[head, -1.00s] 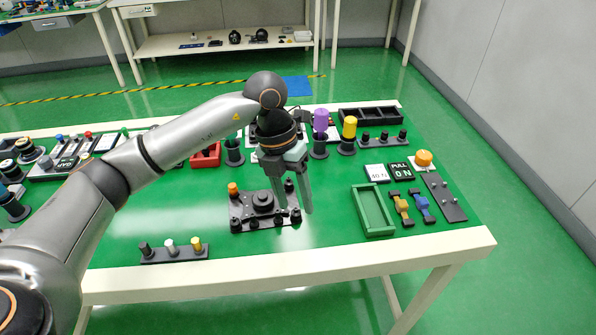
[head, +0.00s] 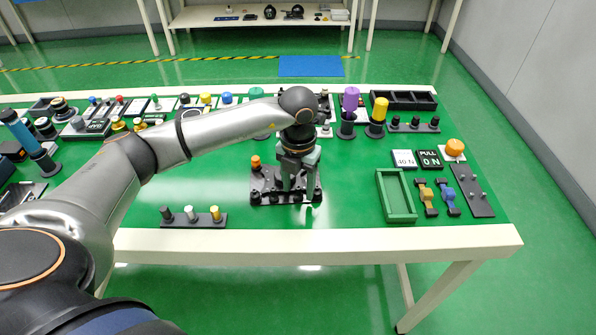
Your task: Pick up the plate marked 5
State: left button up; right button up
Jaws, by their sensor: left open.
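My left gripper (head: 298,190) points down over the black base (head: 268,186) with an orange knob and several dark knobs. Its fingers are apart and hide the middle and right part of that base; I cannot tell whether they touch it. I cannot make out a plate marked 5. A white plate (head: 404,159) with small dark characters lies at the right, too small to read surely. Beside it is a black plate (head: 430,160) reading "PULL ON". My right gripper is not in view.
A green tray (head: 397,213) lies right of the gripper. Yellow (head: 376,118) and purple (head: 350,112) cylinders stand behind it on dark bases. A black strip with three pegs (head: 192,219) lies at the front. Green table surface is clear between gripper and green tray.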

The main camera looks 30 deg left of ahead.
pick_arm(q)
jog(key=shift+f, duration=0.55)
grip_shut()
jog(key=shift+r, duration=0.2)
dwell(1.1)
